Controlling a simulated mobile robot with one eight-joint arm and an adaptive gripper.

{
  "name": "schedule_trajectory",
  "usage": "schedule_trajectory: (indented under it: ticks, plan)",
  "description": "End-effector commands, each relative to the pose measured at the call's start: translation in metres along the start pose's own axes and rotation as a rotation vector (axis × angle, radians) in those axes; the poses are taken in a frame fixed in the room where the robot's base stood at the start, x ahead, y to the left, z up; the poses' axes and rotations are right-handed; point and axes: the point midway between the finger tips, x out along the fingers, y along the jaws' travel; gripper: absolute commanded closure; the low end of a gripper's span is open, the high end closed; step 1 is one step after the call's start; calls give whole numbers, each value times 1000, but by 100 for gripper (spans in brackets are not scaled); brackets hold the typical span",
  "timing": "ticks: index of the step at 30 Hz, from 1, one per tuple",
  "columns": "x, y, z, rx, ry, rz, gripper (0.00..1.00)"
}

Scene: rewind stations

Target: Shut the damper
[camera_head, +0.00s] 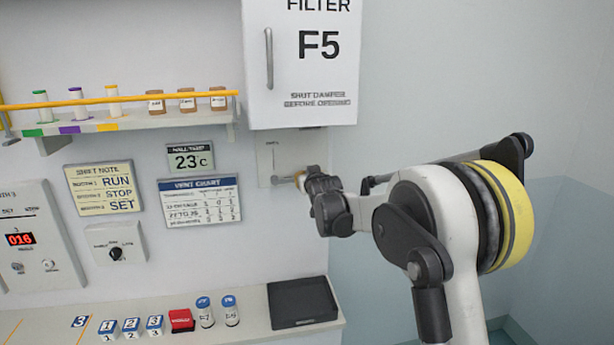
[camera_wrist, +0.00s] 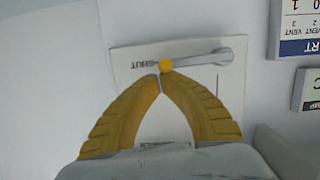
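The damper is a pale wall plate (camera_head: 265,160) under the filter cabinet, also in the wrist view (camera_wrist: 128,85). Its grey lever (camera_wrist: 200,61) lies nearly level, with its pivot at the right in the wrist view. The yellow knob (camera_wrist: 166,66) at its free end is beside the upside-down word SHUT. A thin line marks the plate at right angles to the lever. My gripper (camera_wrist: 160,82) has its two yellow fingers shut, with tips together just below the knob. Nothing is seen between them; contact with the knob cannot be told. My gripper (camera_head: 301,180) partly hides the plate in the head view.
The white filter cabinet F5 (camera_head: 300,75) hangs right above the plate. A vent chart (camera_head: 200,202) and a temperature display (camera_head: 190,158) are on the wall to the left. A shelf with a yellow rail (camera_head: 120,101) holds vials. Below, a counter carries a black tray (camera_head: 303,302).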

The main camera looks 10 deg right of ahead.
Motion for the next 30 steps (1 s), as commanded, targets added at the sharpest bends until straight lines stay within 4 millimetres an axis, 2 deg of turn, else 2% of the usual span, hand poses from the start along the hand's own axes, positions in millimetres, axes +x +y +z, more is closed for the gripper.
schedule_trajectory:
  ticks: [11,14,19,24,30]
  plan:
    - [-1,0,-2,-1,0,0,100]
    - [-4,1,-12,-1,0,0,100]
    - [-14,5,-45,-1,0,0,100]
    - [-55,5,-39,0,0,0,100]
    - [-93,5,-38,0,0,0,100]
